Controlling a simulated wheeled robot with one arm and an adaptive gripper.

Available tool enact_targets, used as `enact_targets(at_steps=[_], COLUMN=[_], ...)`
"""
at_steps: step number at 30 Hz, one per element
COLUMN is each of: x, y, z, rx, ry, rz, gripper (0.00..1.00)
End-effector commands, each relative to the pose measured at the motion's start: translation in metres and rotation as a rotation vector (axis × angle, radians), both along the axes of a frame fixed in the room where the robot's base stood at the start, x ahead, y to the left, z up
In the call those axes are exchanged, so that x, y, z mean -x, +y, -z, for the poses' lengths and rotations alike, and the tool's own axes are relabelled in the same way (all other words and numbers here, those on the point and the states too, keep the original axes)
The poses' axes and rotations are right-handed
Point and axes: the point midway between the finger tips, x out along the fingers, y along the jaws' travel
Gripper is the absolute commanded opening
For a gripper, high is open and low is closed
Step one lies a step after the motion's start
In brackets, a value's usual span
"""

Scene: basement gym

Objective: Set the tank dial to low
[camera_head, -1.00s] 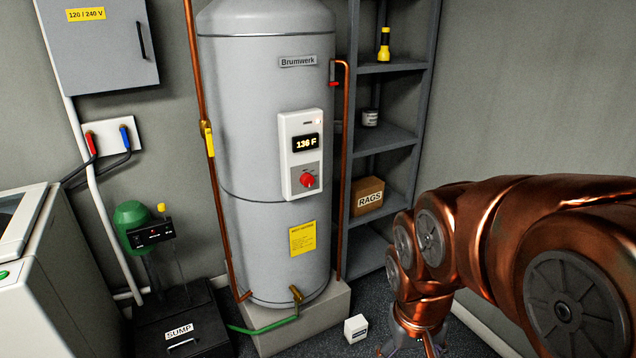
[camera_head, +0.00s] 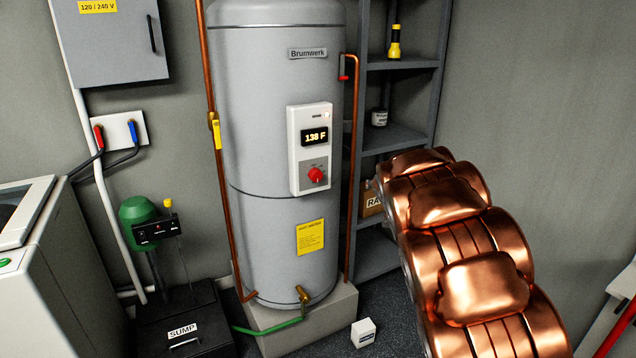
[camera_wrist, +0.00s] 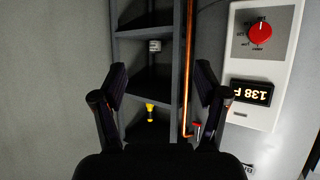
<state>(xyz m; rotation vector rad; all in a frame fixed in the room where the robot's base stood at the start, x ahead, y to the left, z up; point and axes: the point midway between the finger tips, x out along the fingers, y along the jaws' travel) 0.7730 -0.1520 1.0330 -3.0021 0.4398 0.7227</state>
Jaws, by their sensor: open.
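The tank (camera_head: 270,225) is a tall grey cylinder marked Brumwerk, standing on a block left of my arm in the head view. Its white control panel (camera_head: 297,150) has a display reading 138 F and a red dial (camera_head: 316,175) below it. In the wrist view, which is upside down, the red dial (camera_wrist: 261,33) is at the upper right on the panel (camera_wrist: 285,65). Dial markings are too small to read. My gripper (camera_wrist: 162,82) is open and empty in the wrist view, left of the panel and facing the shelf. In the head view my gripper is hidden.
A sump box (camera_head: 185,325) and white cabinet stand at left. A small white box (camera_head: 363,333) lies on the floor.

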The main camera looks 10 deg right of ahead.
Motion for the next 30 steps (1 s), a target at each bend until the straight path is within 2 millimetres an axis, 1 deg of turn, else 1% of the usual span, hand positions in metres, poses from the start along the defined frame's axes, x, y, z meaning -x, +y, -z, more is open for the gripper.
enact_targets(at_steps=[1, 3, 6, 8, 9, 11, 12, 15, 18, 21, 24, 30], x=[-0.018, -0.043, -0.073, -0.090, -0.100, -0.113, -0.121, -0.135, -0.142, -0.146, -0.147, -0.152], y=[0.002, 0.012, 0.027, 0.038, 0.047, 0.059, 0.068, 0.089, 0.107, 0.118, 0.125, 0.130], z=[0.013, 0.017, 0.027, 0.034, 0.037, 0.047, 0.050, 0.060, 0.067, 0.072, 0.072, 0.073], rx=[-0.007, -0.021, -0.053, -0.077, -0.095, -0.127, -0.147, -0.202, -0.250, -0.286, -0.305, -0.314], ry=[-0.029, -0.090, -0.168, -0.213, -0.246, -0.283, -0.313, -0.371, -0.415, -0.443, -0.463, -0.466], rz=[-0.026, -0.074, -0.147, -0.195, -0.230, -0.277, -0.313, -0.390, -0.454, -0.495, -0.522, -0.530], gripper=[0.73, 0.73, 0.73, 0.73, 0.73, 0.73, 0.73, 0.73, 0.73, 0.73, 0.73, 0.73])
